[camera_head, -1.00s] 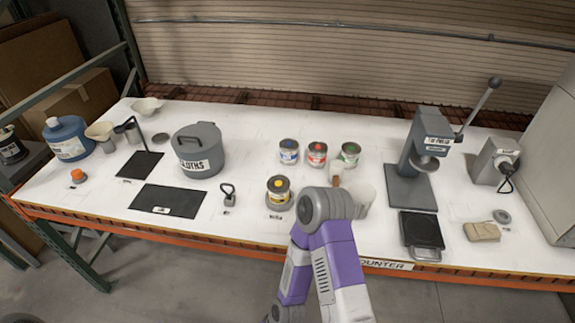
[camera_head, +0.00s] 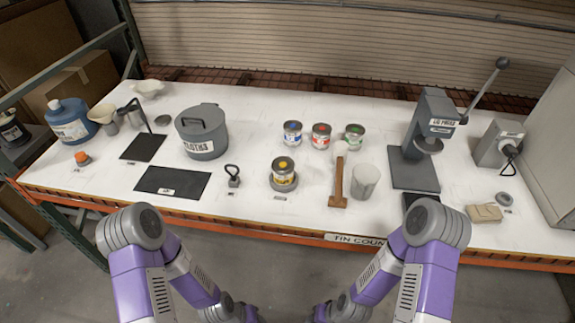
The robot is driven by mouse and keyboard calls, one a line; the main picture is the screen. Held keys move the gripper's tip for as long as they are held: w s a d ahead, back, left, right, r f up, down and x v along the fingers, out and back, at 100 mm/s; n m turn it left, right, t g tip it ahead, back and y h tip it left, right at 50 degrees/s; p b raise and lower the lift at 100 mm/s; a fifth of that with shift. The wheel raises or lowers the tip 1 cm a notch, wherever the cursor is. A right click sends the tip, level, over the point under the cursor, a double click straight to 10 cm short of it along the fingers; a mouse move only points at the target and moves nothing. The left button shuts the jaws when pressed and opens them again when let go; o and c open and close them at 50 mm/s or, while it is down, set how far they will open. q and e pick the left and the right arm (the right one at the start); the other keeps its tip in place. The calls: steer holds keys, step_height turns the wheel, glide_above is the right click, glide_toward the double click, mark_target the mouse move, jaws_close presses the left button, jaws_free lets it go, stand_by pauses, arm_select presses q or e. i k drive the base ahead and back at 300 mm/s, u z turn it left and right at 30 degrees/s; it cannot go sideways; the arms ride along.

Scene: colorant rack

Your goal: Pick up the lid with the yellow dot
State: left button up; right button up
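The lid with the yellow dot (camera_head: 284,163) sits on top of a small tin (camera_head: 284,177) with a yellow label. That tin stands on a round grey base (camera_head: 283,187) near the front middle of the table. Both my arms come in at the bottom, with their elbows near the table's front edge and their forearms running down toward the lower middle.
Tins with blue (camera_head: 292,133), red (camera_head: 321,135) and green (camera_head: 354,136) dots stand behind. A grey pot (camera_head: 201,131) and black mat (camera_head: 172,182) are left.

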mark_target(282, 164)
steer(key=u, duration=1.7)
steer(key=i, duration=0.75)
steer(key=z, duration=3.1)
